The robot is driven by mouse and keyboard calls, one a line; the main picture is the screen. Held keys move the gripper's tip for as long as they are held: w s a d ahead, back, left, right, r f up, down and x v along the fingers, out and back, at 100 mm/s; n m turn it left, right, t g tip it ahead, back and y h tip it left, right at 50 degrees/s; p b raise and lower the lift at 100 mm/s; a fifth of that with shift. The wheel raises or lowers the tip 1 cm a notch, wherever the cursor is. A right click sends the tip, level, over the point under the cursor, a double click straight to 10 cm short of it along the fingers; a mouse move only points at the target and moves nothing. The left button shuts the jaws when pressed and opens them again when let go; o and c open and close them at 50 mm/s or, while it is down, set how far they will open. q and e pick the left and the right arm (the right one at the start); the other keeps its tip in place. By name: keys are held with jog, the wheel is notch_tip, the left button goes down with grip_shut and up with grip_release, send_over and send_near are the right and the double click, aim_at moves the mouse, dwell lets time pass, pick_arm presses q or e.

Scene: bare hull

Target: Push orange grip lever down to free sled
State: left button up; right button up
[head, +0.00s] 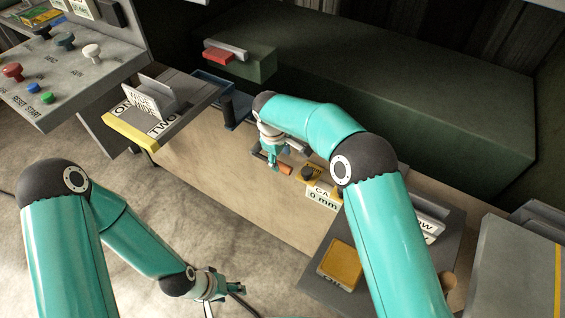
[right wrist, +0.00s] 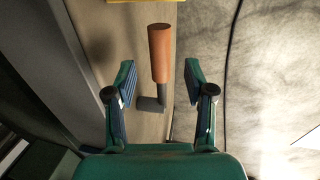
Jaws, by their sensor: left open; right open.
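The orange grip lever (right wrist: 159,54) is in the right wrist view, an orange cylinder on a dark grey stem, in front of a tan panel. In the head view a small part of the orange grip (head: 286,169) shows beside my right gripper (head: 272,156). In the right wrist view my right gripper (right wrist: 163,85) is open, with a finger on each side of the lever; I see no contact. My left gripper (head: 235,290) is open and empty, low over the floor at bottom left. I cannot tell which part is the sled.
A yellow-edged block with plates (head: 130,130) is left of the right gripper. A control panel with coloured knobs (head: 60,65) is upper left. A sign reading 0 mm (head: 322,197) and a yellow pad (head: 340,265) are nearby. Floor at lower middle is clear except for a cable.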

aim_at(282, 165)
jog(key=shift+w+d+f+p, duration=0.15)
jog(key=shift+w+f+p, duration=0.05)
jog(key=shift+f, duration=1)
jog(key=shift+w+d+f+p, duration=0.1)
jog(key=shift+w+f+p, duration=0.1)
jog(key=shift+f, duration=1)
grip_shut()
